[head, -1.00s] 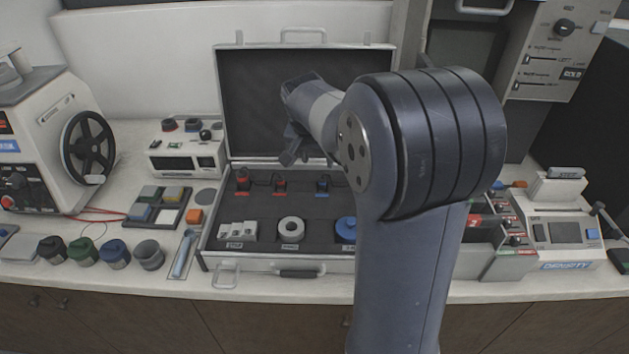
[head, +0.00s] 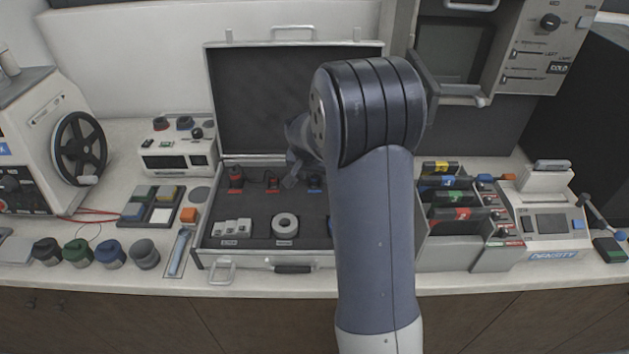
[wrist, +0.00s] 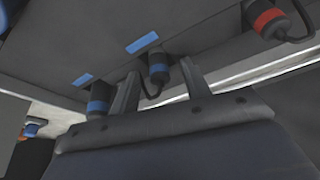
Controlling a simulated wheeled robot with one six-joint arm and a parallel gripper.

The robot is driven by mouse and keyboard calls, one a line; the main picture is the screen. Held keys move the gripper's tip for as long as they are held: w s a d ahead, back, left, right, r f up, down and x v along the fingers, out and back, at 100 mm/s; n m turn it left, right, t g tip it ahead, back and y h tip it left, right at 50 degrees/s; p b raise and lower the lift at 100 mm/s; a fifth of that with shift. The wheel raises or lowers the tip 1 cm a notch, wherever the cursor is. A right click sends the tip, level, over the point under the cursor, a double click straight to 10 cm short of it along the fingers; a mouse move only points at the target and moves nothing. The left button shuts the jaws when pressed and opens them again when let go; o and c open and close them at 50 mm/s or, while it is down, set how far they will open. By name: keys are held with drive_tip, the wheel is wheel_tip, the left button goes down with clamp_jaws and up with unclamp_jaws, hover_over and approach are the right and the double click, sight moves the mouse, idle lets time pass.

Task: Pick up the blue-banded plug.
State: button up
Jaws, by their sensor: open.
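A dark plug with a blue band (wrist: 158,68) stands between my gripper's fingers in the wrist view, with a black lead curling from it. In the head view a blue-banded plug (head: 314,183) shows in the open case, partly beside my arm. A second blue-banded plug (wrist: 98,103) is left of my left finger in the wrist view. A red-banded plug (wrist: 270,20) is at upper right. My gripper (wrist: 160,71) is open; contact with the plug cannot be told. In the head view my gripper (head: 291,169) is low over the case's back row, mostly hidden by my arm.
The open case (head: 207,252) also holds red-banded plugs (head: 236,177), a white ring (head: 285,225) and pale blocks (head: 232,228). Its raised lid (head: 260,100) stands close behind my gripper. A rack of coloured cartridges (head: 450,215) stands right of my arm.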

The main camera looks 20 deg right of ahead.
drive_tip(key=shift+c, duration=0.2)
drive_tip(key=c, duration=0.9)
drive_tip(key=shift+r, duration=0.15)
